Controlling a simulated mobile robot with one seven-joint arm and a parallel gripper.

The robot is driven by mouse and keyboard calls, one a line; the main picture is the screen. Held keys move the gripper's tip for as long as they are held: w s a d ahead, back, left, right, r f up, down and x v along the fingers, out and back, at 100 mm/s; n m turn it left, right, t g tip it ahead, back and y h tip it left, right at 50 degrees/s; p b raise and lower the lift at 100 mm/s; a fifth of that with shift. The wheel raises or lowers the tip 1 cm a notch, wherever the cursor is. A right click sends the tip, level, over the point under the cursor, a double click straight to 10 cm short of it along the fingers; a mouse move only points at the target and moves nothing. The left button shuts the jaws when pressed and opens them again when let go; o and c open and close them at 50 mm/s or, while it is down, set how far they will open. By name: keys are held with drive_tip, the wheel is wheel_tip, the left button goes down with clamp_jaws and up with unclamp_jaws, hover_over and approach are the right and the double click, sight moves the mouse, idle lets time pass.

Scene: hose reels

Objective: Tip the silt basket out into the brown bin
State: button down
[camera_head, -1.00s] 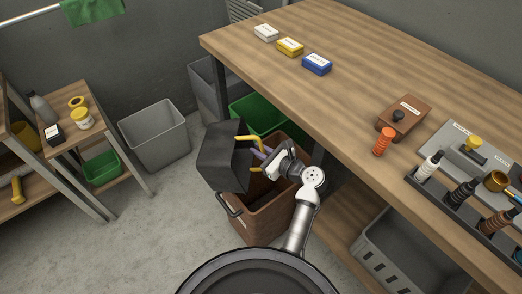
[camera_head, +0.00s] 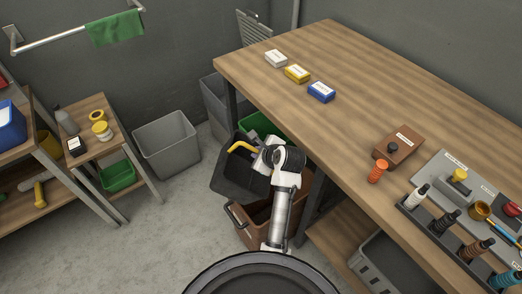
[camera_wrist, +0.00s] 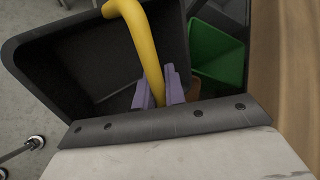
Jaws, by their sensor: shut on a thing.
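The silt basket (camera_head: 232,178) is a black box with a yellow handle (camera_head: 242,147). My gripper (camera_head: 260,157) is shut on the yellow handle. In the wrist view the lilac fingertips (camera_wrist: 160,88) clasp the handle, and the visible part of the basket's dark inside (camera_wrist: 75,60) shows no silt. My arm hides part of the bin, and its contents cannot be seen.
A green bin (camera_head: 262,125) stands behind, under the workbench (camera_head: 330,100). Grey bins (camera_head: 168,146) stand to the left and behind. The workbench edge runs close to the right of my gripper. Open floor lies at left.

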drive_tip(key=a+r+n+g+h, duration=0.1)
drive_tip(key=a+r+n+h, duration=0.1)
drive_tip(key=r+h, duration=0.3)
drive_tip(key=shift+w+a+r+h, duration=0.3)
drive_tip(key=shift+a+r+h, duration=0.15)
drive_tip(key=shift+a, duration=0.35)
